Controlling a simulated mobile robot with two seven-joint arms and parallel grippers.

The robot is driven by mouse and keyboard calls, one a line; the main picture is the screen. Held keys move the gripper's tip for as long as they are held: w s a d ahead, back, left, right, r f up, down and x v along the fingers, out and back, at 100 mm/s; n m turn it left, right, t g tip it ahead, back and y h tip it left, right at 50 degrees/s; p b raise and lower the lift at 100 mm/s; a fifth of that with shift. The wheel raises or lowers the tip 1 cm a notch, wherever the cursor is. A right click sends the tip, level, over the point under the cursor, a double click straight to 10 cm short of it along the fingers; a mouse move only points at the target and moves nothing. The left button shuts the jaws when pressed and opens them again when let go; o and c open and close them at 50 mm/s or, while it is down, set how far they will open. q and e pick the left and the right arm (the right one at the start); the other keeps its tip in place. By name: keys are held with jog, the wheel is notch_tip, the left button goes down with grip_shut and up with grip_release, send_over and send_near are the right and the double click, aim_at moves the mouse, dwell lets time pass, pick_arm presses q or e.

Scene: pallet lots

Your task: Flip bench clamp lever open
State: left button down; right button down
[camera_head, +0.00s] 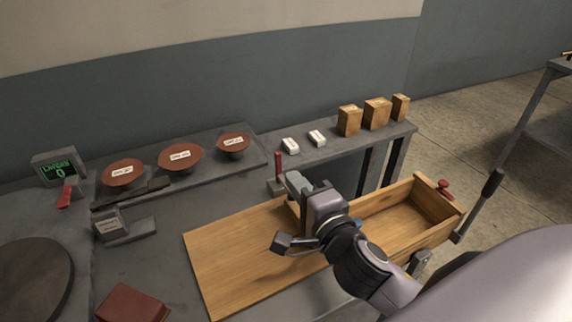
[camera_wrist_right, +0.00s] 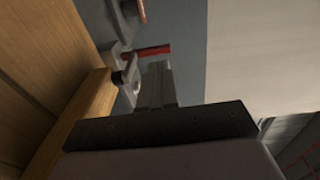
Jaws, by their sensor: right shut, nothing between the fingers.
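The bench clamp (camera_head: 278,186) is a grey block at the back edge of the wooden board, with a red lever (camera_head: 279,166) standing upright on it. In the right wrist view the red lever (camera_wrist_right: 149,52) lies across the picture just beyond my fingertips, beside the grey clamp body (camera_wrist_right: 122,62). My right gripper (camera_head: 294,180) is shut and empty, close to the right of the clamp; its fingers (camera_wrist_right: 156,75) also show in the wrist view. I cannot tell whether they touch the lever. My left gripper is not in view.
An open wooden drawer or box (camera_head: 410,215) lies right of the board (camera_head: 225,250), with a red knob (camera_head: 445,188) at its corner. White blocks (camera_head: 290,146) and wooden blocks (camera_head: 349,120) stand on the back shelf. Brown discs (camera_head: 181,158) and a display (camera_head: 58,170) are at left.

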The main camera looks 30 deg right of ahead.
aim_at(279, 161)
jog(key=shift+w+d+f+p, duration=0.1)
jog(key=shift+w+p, duration=0.2)
jog(key=shift+w, duration=0.9)
jog(key=shift+w+d+p, duration=0.1)
jog(key=shift+w+p, duration=0.15)
jog(key=shift+w, duration=0.9)
jog(key=shift+w, duration=0.15)
